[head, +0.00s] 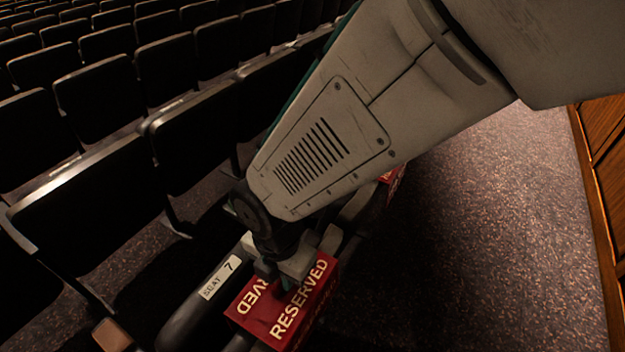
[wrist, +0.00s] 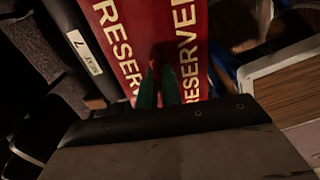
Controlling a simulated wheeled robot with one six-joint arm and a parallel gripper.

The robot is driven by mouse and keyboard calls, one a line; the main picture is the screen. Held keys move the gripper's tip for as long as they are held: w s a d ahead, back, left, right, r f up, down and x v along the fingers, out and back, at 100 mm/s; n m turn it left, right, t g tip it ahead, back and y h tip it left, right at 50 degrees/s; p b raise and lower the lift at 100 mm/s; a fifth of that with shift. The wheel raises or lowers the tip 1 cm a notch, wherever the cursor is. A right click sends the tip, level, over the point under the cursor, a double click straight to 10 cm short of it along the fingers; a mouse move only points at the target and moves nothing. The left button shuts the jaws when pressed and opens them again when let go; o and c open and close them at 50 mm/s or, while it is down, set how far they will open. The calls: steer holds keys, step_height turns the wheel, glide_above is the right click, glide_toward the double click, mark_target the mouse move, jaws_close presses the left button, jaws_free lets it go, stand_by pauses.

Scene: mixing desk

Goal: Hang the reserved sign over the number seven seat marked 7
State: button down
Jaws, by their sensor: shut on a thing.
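A red folded sign (head: 297,310) with white RESERVED lettering on both faces is at the bottom centre of the head view. It fills the upper middle of the wrist view (wrist: 128,40). My gripper (wrist: 160,84) is shut on the sign, its dark green fingers at the ridge between the two faces. The seat labelled SEAT 7 (head: 220,278) is directly left of the sign in the head view. The label also shows at the left of the wrist view (wrist: 84,52). Whether the sign touches the seat back is hidden.
Rows of dark folding seats (head: 95,100) fill the left and back. Speckled carpet (head: 480,200) lies open on the right, bounded by a wooden panel (head: 605,190). Another red piece (head: 395,180) shows partly behind my arm. A wooden surface (wrist: 290,85) is at the right of the wrist view.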

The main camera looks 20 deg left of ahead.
mark_target(286, 293)
steer(key=shift+f, duration=3.2)
steer(key=c, duration=1.5)
jaws_free()
